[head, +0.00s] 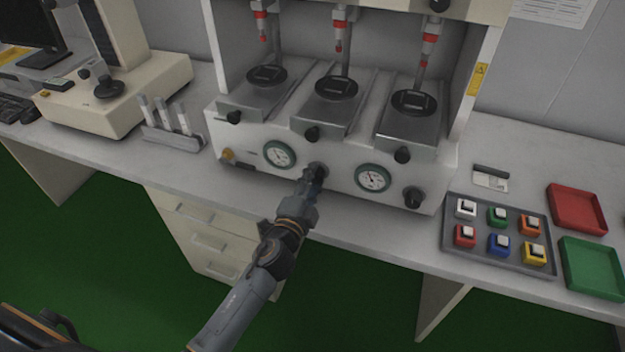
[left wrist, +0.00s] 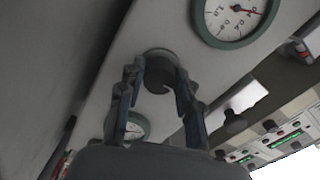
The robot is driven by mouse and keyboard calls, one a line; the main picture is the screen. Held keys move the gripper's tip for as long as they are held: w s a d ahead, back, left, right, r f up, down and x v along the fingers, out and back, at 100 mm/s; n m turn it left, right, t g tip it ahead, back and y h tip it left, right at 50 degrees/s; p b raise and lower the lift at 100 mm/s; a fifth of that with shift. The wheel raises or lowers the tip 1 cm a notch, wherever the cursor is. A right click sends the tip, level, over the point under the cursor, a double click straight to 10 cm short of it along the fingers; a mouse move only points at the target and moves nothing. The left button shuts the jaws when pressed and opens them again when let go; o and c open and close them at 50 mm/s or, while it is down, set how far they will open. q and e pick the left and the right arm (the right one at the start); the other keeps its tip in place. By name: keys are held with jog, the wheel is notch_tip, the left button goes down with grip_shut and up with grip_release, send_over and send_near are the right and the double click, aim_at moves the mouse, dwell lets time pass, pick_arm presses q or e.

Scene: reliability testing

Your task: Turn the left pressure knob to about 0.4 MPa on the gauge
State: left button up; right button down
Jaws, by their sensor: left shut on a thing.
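The left pressure knob (head: 319,167) is a dark round knob on the white front panel, between two green-rimmed gauges. My left gripper (head: 315,178) is shut on it and hides most of it in the head view. In the left wrist view the dark knob (left wrist: 160,58) sits between the two fingers (left wrist: 158,88). The left gauge (head: 280,153) and right gauge (head: 373,178) have white dials, too small to read in the head view. A large gauge (left wrist: 238,14) in the left wrist view has a red needle; its exact reading is unclear. My right gripper is not in view.
The right knob (head: 412,197) is on the same panel. Above are several press stations with dark levers (head: 402,155). A tube rack (head: 175,138) stands left. A grey tray (head: 500,268) of coloured switches and red (head: 577,222) and green (head: 592,291) trays lie right.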

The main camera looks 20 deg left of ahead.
pick_arm(q)
jog(key=o, duration=1.2)
jog(key=shift+c, duration=0.2)
jog(key=s, duration=1.2)
jog(key=shift+a, duration=0.2)
